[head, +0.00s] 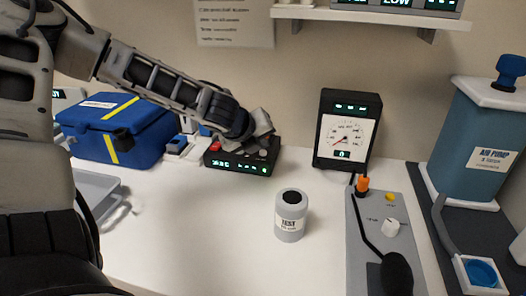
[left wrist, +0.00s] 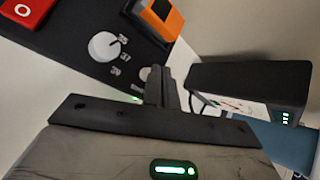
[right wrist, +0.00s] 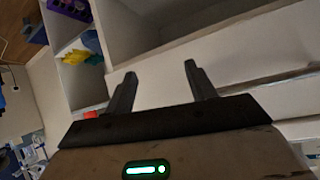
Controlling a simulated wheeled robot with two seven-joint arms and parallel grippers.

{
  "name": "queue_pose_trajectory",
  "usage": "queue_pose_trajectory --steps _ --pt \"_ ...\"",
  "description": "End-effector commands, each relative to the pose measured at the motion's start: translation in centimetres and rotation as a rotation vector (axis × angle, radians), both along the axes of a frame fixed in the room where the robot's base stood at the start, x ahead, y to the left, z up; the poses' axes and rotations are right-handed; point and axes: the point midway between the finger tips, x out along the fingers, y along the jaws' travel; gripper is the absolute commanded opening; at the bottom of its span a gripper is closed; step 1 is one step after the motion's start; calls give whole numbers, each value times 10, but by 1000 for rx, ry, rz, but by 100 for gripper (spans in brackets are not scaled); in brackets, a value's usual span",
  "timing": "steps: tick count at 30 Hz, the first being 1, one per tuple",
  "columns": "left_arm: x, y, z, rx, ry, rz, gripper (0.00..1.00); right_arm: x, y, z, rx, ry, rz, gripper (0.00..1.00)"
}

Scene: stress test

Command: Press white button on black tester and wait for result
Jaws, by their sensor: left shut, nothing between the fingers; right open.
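The black tester (head: 242,167) sits at the back of the white table in the head view, with a lit green display and a red part on top. In the left wrist view its black top (left wrist: 65,35) carries a red button (left wrist: 22,9), a white knob (left wrist: 103,46) with marks and an orange block (left wrist: 162,18). My left gripper (head: 264,124) is shut and empty over the tester's right side. Its fingertips (left wrist: 160,76) are close to a small pale round part (left wrist: 147,73), mostly hidden behind them; I cannot tell whether they touch. My right gripper (right wrist: 160,76) is open and empty.
A dial gauge (head: 346,130) stands right of the tester, and a blue box (head: 118,130) left. A TEST jar (head: 291,216), a grey panel (head: 385,235) and an air pump (head: 484,140) stand nearer or right. Shelves (right wrist: 200,50) face my right gripper.

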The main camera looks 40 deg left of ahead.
Motion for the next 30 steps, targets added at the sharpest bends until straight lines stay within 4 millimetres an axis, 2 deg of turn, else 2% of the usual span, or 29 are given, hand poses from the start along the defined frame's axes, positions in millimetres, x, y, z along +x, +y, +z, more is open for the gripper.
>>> queue_pose_trajectory --steps 30 --pt "0 0 -10 0 2 -1 0 -1 0 -9 -1 4 0 56"
